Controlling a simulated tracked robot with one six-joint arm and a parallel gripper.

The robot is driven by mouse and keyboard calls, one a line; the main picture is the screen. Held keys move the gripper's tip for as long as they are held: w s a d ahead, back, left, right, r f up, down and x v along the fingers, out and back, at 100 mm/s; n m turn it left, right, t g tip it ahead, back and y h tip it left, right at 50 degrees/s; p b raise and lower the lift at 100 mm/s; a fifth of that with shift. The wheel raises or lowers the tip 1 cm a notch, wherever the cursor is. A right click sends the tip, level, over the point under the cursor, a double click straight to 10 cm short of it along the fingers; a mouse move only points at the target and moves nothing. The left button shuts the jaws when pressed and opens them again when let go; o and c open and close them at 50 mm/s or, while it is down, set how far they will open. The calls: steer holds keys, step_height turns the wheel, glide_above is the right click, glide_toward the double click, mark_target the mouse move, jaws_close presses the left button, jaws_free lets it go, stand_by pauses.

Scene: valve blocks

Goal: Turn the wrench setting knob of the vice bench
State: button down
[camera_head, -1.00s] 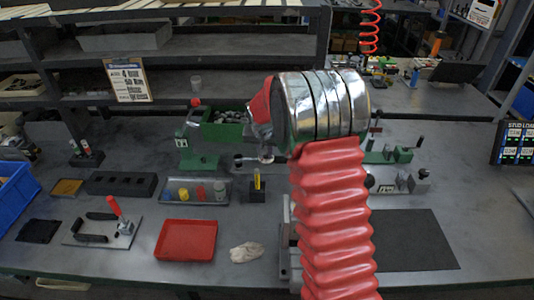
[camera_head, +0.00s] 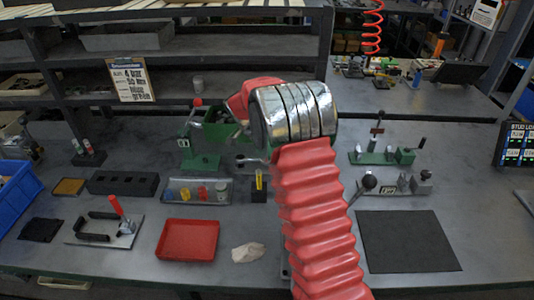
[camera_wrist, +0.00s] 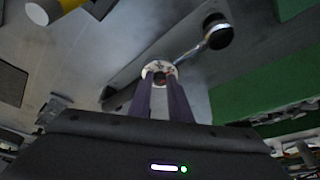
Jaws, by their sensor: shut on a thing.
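In the wrist view, my gripper (camera_wrist: 161,82) has its two dark fingers close together at a small pale round dial with a dark centre (camera_wrist: 160,69), which looks like the setting knob. They are shut on it; the exact contact is partly hidden. A shiny metal handle (camera_wrist: 191,53) runs from beside the dial up right to a black round end (camera_wrist: 217,33). In the head view, my red and chrome arm hides the gripper and the dial. Part of a metal handle with a dark end (camera_head: 242,160) shows just left of the arm.
A green vice-like fixture (camera_head: 203,161) stands left of my arm, and another green fixture (camera_head: 374,157) to its right. A red tray (camera_head: 188,240), a white cloth (camera_head: 248,253) and a dark mat (camera_head: 408,240) lie in front. A shelf rack stands behind.

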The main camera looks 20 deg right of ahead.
steer(key=m, duration=0.1)
steer(key=m+g, duration=0.1)
steer(key=m, duration=0.2)
steer(key=shift+w+m+g, duration=0.25)
steer(key=shift+m+g, duration=0.05)
steer(key=shift+g, duration=0.1)
steer(key=m, duration=0.2)
steer(key=m+g, duration=0.1)
steer(key=m, duration=0.1)
steer(key=shift+w+g, duration=0.15)
steer(key=shift+g, duration=0.15)
steer(key=c, duration=1.9)
jaws_free()
steer(key=shift+v, duration=6.75)
